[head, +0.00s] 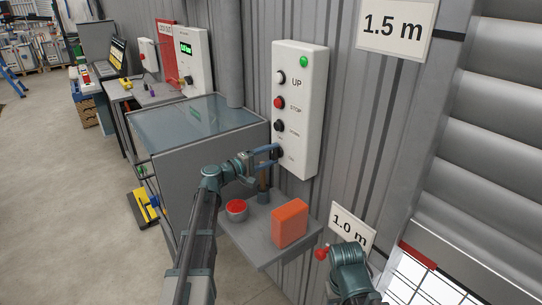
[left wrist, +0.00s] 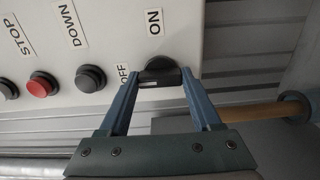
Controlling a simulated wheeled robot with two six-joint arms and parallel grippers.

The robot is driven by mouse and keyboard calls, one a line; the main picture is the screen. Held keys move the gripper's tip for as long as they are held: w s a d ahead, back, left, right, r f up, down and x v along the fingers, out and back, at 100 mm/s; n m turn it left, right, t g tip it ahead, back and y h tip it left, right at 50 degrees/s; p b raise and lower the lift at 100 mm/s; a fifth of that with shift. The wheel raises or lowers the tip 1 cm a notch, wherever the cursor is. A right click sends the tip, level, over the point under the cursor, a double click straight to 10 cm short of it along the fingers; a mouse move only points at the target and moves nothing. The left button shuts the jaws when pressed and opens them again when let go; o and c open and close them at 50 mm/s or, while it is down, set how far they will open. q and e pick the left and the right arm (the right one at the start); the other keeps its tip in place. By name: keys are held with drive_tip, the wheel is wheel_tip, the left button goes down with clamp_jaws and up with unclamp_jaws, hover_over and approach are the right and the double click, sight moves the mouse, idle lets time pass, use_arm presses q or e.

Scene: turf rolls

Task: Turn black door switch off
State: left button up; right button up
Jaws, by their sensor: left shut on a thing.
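The white control box (head: 298,105) hangs on the corrugated wall. At its bottom end is the black door switch (left wrist: 160,71), between an ON label (left wrist: 154,22) and an OFF label (left wrist: 122,74) in the left wrist view. My left gripper (head: 275,154) is at the switch, its two blue fingers on either side of the knob and shut on it. The knob's grip bar lies roughly across the left wrist picture, with a white mark along it; I cannot tell its exact setting. My right arm shows at the lower right of the head view, but its fingers do not show.
Above the switch are the black DOWN button (left wrist: 90,78), red STOP button (left wrist: 41,84) and UP button (head: 279,77). Below is a grey shelf (head: 262,250) with an orange block (head: 290,223) and a red-topped round object (head: 236,209). A grey cabinet (head: 200,160) stands left.

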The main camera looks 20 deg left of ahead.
idle(0.4)
use_arm(q)
drive_tip(key=o, duration=1.4)
drive_tip(key=shift+a, duration=0.1)
drive_tip(key=v, duration=1.3)
drive_tip(key=shift+s+a, duration=0.2)
drive_tip(key=shift+s, duration=0.1)
